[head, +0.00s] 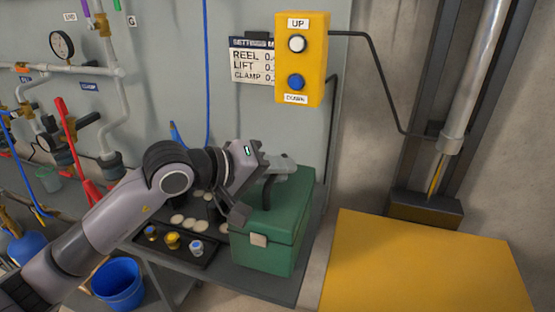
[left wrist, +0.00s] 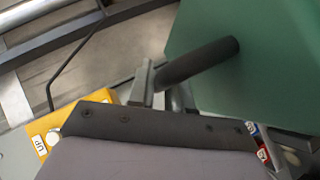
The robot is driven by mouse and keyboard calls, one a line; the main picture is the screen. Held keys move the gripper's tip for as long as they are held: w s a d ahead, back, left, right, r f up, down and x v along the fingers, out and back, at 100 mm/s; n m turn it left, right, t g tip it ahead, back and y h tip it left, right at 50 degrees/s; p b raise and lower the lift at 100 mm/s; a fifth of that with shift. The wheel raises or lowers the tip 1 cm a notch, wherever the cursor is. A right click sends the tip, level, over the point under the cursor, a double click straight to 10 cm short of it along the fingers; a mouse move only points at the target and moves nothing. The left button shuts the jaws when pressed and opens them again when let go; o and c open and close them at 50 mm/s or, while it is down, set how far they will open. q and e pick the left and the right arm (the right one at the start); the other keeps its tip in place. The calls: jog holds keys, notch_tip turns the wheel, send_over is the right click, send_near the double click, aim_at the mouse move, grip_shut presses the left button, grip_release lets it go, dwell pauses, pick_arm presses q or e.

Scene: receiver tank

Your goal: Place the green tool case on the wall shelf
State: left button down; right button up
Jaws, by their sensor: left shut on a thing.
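The green tool case (head: 270,235) is at the right end of the grey bench (head: 222,273), upright, with a pale latch on its front. I cannot tell whether its base touches the bench. My left gripper (head: 268,184) reaches over the case from the left and is shut on its dark handle. In the left wrist view, the fingers (left wrist: 164,90) are at the dark handle (left wrist: 198,62), which joins the green case (left wrist: 255,55). I cannot make out a wall shelf in either view. My right gripper is not in view.
A black tray (head: 180,246) with small knobs and pale discs lies left of the case. A yellow UP/DOWN button box (head: 302,60) hangs above. A large yellow surface (head: 425,265) stands at right. A blue bucket (head: 118,284), pipes and red levers are at left.

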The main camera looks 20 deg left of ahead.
aim_at(285, 185)
pick_arm(q)
jog(key=shift+f, duration=1.4)
jog(key=c, duration=1.3)
grip_release()
jog(key=shift+f, duration=0.35)
jog(key=shift+c, duration=0.2)
jog(key=shift+o, duration=1.4)
jog(key=shift+s+a+r, duration=0.1)
jog(key=shift+s, duration=0.05)
jog(key=b+v, duration=0.2)
jog(key=v, duration=0.9)
jog(key=shift+s+r, duration=0.25)
jog(key=shift+s, duration=0.1)
jog(key=shift+a, duration=0.15)
